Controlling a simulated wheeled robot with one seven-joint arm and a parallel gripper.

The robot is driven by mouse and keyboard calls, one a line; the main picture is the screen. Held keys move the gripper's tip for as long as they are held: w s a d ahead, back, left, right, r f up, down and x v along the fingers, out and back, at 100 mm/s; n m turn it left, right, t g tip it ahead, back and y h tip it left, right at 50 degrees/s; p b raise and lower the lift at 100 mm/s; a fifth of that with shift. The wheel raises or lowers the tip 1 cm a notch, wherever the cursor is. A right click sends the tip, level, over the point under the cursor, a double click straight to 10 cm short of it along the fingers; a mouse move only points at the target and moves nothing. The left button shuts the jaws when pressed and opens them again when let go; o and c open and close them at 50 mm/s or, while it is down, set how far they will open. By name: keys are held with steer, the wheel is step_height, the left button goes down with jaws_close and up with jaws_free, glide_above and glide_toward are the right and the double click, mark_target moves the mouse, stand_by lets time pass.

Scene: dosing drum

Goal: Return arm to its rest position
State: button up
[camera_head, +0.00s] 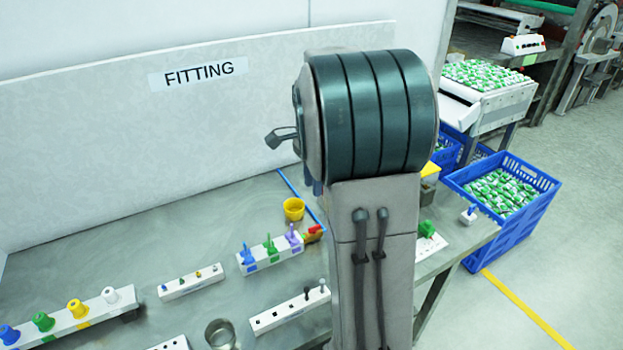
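My arm (375,120) stands upright in the middle of the head view, right of the "FITTING" sign. Its big dark banded joint is on top of a grey link with two cables, and it blocks part of the bench. A small dark angled piece (281,138) sticks out to the left from behind the joint, above the bench. It may be part of my gripper, but I cannot make out two fingertips. Whether the gripper is open or holds anything is hidden.
The grey bench (160,245) carries a white rack with coloured knobs (75,315), a rack with coloured pegs (270,252), a yellow cup (293,209) and a metal cup (220,334). A blue crate (515,225) of green-white packets stands right. A white panel (120,165) rises behind.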

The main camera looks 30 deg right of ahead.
steer(key=shift+s, duration=0.1)
steer(key=s+a+n+t, duration=0.1)
steer(key=s+a+n, duration=0.5)
steer(key=s+n, duration=0.2)
steer(key=s+a+r+n+t, duration=0.1)
steer(key=s+a+n+t, duration=0.1)
steer(key=s+a+n, duration=0.5)
steer(key=s+n, duration=0.2)
steer(key=s, duration=0.1)
steer(key=shift+s+a, duration=0.25)
steer(key=shift+s, duration=0.15)
